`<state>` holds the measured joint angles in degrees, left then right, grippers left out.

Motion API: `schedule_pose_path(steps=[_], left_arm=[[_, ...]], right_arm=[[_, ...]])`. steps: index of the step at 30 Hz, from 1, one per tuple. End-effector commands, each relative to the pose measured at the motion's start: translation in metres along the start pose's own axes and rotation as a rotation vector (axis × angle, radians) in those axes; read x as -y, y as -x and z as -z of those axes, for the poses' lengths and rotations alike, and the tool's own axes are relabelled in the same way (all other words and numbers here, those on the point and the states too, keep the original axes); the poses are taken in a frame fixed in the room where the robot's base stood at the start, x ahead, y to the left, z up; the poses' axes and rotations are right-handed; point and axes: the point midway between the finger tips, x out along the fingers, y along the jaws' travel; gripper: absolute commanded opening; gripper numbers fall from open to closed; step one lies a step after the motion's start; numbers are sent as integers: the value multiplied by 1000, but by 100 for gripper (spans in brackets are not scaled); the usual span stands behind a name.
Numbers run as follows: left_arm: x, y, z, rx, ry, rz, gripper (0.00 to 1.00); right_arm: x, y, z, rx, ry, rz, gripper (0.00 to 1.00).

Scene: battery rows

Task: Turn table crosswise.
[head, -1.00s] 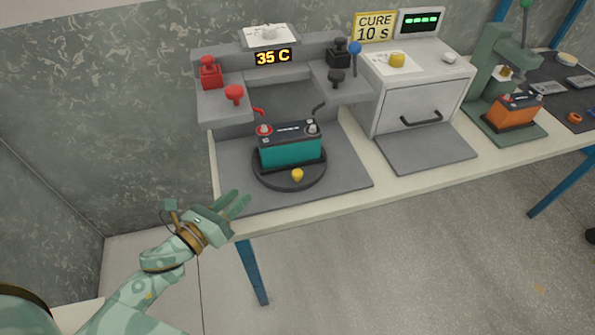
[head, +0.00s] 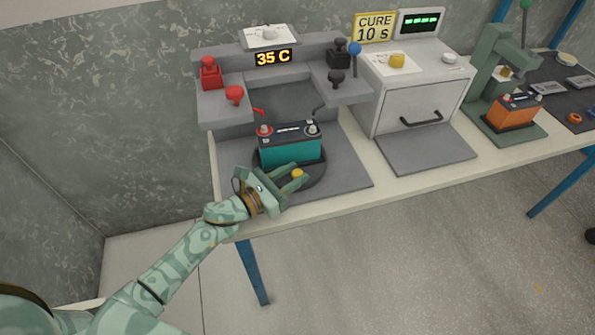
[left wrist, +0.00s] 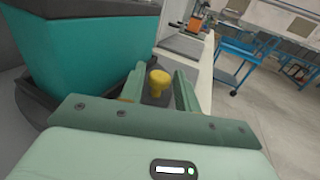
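The round dark turntable (head: 318,174) sits on the grey plate of the left station, with a teal battery (head: 291,151) standing upright on it. The battery's long side faces me, its red terminal at left and grey one at right. A yellow knob (head: 297,173) stands on the turntable's front rim. My left gripper (head: 295,179) is at the knob, fingers open. In the left wrist view the knob (left wrist: 158,82) stands between the two fingers (left wrist: 158,88), with gaps visible beside it. The teal battery (left wrist: 85,55) is close by at left. My right gripper is not in view.
An orange battery (head: 514,110) sits in a green press farther right.

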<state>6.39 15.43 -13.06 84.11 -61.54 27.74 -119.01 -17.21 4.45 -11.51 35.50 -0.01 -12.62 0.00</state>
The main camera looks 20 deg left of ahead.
Motion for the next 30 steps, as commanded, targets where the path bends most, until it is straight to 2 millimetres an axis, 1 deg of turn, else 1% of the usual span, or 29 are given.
schedule_pose_path(steps=[1,4,13,14,15,17,18,25,30], left_arm=[[0,-6,0,0,1,0,32],[0,-14,0,-1,0,0,32],[0,-17,0,-1,1,0,32],[0,-17,0,-1,1,0,29],[0,-17,0,-1,1,0,18],[0,-17,0,-1,1,0,2],[0,-17,0,-1,1,0,0],[0,-16,1,-1,0,7,0],[-1,-14,2,-1,-2,37,0]], right_arm=[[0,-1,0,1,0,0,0],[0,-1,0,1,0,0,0],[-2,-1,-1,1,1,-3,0],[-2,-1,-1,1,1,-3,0],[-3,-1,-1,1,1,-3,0],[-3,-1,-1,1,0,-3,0],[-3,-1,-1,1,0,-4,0],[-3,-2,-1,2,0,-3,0],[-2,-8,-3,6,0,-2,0]])
